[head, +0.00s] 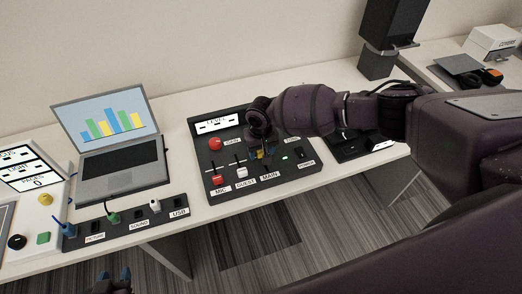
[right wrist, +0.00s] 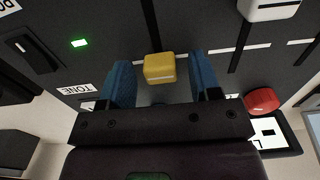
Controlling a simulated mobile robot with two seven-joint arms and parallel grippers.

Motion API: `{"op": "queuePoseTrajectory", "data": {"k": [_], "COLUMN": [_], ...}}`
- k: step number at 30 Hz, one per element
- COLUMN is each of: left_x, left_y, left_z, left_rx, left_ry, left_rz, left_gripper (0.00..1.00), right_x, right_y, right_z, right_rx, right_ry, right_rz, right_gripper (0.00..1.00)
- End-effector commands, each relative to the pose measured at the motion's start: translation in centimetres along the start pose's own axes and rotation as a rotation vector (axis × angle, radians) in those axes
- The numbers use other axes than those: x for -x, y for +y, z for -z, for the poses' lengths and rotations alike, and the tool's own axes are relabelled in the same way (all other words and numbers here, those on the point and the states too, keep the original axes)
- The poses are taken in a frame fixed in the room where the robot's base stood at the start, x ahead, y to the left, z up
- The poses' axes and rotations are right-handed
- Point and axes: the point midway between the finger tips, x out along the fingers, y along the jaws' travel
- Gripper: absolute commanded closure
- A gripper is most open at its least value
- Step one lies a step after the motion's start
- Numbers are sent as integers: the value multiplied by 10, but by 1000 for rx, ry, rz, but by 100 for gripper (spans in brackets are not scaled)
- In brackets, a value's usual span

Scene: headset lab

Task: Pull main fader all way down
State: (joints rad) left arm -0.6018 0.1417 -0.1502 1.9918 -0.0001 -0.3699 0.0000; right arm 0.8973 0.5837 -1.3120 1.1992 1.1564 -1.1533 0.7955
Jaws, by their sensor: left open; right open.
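The mixer panel (head: 215,185) is dark and stands on the desk, with faders labelled MIC, GUEST and MAIN. The main fader's yellow cap (right wrist: 160,68) sits between the two blue fingers of my right gripper (right wrist: 163,82) in the right wrist view. The fingers are open, with small gaps at the cap's sides. The main slot (right wrist: 151,25) runs bare from the cap to the top of that view; its other end is hidden by the gripper. In the head view my right gripper (head: 258,153) largely covers the cap. My left gripper (head: 113,284) is open and empty at the bottom edge.
The white guest fader (right wrist: 268,8) and red mic fader (head: 214,181) are beside the main one. A red gain knob (head: 215,144) and a lit green light (right wrist: 79,43) are on the panel. A laptop (head: 110,145) and socket strip (head: 130,220) stand left.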

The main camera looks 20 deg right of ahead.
Motion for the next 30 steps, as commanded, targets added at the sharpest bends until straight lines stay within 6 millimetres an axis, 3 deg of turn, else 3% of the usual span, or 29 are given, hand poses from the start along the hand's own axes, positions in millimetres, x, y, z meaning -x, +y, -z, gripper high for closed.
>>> {"op": "queuePoseTrajectory", "data": {"k": [8,20,30], "left_x": [0,0,-2], "left_y": [0,0,0], "left_z": [0,-1,0], "left_rx": [0,-1,-2], "left_ry": [0,0,4], "left_rz": [0,0,-1], "left_gripper": [57,57,57], "right_x": [-1,-1,-1], "right_y": [0,0,0], "right_z": [0,0,5], "right_rx": [0,0,0], "right_ry": [0,0,0], "right_rz": [0,0,0], "right_gripper": [43,100,100]}}
